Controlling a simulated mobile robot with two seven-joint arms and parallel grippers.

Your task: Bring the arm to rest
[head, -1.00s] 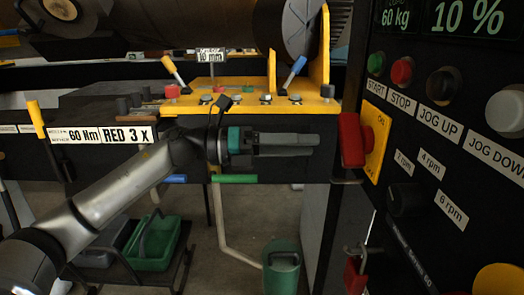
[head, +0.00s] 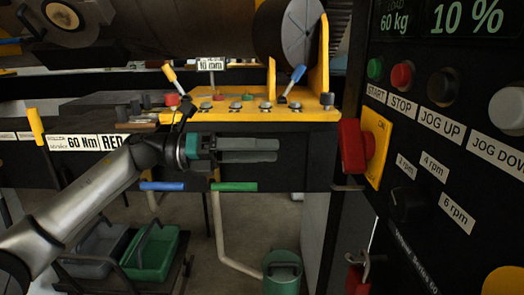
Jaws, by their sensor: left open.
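My left arm comes in from the lower left. Its gripper (head: 272,149) points right, in front of the dark front face of the bench and below the yellow plate. The gripper is open, its fingers seen nearly edge-on, with nothing visible between them. Its tips are apart from the red switch handle (head: 349,146) on the yellow switch plate (head: 377,146) to the right. My right gripper is not in view.
A control panel with START (head: 375,69) and STOP (head: 402,75) buttons fills the right side. A yellow plate (head: 300,115) with blue and yellow levers is behind the gripper. Green (head: 233,187) and blue (head: 162,186) handles are below. A green crate (head: 150,262) and a green bucket (head: 282,272) stand low.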

